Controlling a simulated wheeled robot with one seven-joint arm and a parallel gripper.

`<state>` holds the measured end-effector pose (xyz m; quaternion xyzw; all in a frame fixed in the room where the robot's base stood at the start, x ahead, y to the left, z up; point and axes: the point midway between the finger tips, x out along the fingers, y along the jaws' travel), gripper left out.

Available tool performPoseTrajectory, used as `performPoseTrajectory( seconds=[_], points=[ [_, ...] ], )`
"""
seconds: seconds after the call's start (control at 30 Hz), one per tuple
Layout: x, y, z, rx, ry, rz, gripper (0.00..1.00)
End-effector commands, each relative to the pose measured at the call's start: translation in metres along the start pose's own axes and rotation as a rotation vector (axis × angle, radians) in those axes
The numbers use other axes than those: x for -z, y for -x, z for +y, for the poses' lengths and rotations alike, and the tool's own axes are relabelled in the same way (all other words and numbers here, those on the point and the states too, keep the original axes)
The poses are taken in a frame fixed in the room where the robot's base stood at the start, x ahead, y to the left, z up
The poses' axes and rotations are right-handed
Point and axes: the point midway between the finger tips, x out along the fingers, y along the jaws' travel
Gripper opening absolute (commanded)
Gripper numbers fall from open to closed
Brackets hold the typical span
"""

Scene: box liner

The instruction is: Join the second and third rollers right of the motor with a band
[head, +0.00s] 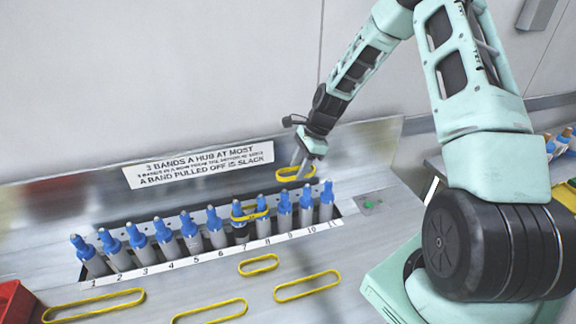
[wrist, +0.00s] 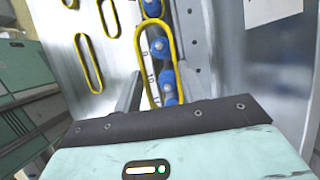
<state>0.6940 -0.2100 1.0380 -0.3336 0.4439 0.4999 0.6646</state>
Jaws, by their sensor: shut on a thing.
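Numbered rollers with blue tops stand in a slanted row. Roller 7 (head: 240,230) has a darker body than the others and looks like the motor. A yellow band (head: 250,216) loops rollers 7 and 8 (head: 263,226). My gripper (head: 301,163) is shut on another yellow band (head: 296,178) and holds it above roller 9 (head: 285,216) and roller 10 (head: 306,211), seemingly clear of their tips. In the wrist view the held band (wrist: 137,48) stretches away from the jaws, with blue roller tops showing through its loop. Its grip point is partly hidden.
Loose yellow bands lie on the metal surface in front: a small one (head: 259,257), one at right (head: 307,298), one in the middle (head: 209,304), a long one at left (head: 94,318). A sign (head: 198,163) stands behind the row. A red bin (head: 14,300) is at far left.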

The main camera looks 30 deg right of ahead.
Motion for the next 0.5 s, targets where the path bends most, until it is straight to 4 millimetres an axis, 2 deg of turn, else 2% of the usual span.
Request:
performPoseTrajectory(
  seconds=[0.5],
  points=[
    [0.010,-0.021,0.000,-0.001,0.002,-0.001,0.19]
  ],
)
